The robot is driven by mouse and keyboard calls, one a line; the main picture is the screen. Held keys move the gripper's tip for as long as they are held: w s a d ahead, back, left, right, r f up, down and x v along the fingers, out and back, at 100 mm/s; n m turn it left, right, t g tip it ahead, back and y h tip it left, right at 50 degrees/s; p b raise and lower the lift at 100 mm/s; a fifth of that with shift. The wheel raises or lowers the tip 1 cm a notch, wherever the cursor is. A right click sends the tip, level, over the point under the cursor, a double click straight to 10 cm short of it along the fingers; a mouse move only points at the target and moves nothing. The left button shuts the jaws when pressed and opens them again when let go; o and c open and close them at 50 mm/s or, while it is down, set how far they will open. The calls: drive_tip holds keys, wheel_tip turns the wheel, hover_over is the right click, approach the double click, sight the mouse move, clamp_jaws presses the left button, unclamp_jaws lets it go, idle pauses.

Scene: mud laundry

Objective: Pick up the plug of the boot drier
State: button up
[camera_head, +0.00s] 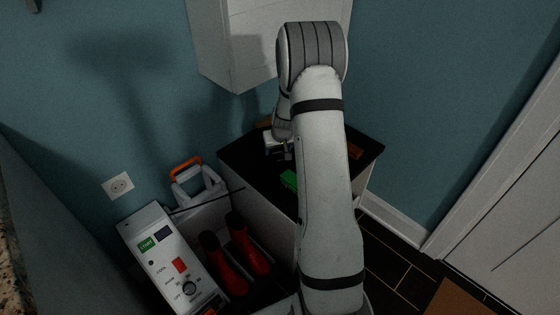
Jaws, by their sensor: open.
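A white control box (165,262) with a green START button, a red button and a dial stands at the lower left. Two red boots (243,245) with dark tops stand just right of it; this looks like the boot drier. I cannot make out its plug for certain. My gripper (286,154) is small in the view, above the black top of a low cabinet, and partly hidden by my arm. Its jaws are open. A green item (289,180) lies on the cabinet top just below it. A white wall socket (118,185) is at the left.
A white container with an orange handle (187,162) stands near the wall. A white wall cabinet (240,45) hangs above. Dark floor tiles (390,262) are open at the right.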

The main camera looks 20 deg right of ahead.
sight(278, 155)
drive_tip(key=x, duration=0.2)
drive_tip(key=b+x, duration=0.1)
drive_tip(key=x, duration=0.1)
drive_tip(key=b+x, duration=0.1)
drive_tip(key=x, duration=0.1)
drive_tip(key=shift+d+f, duration=0.3)
drive_tip(key=c, duration=1.1)
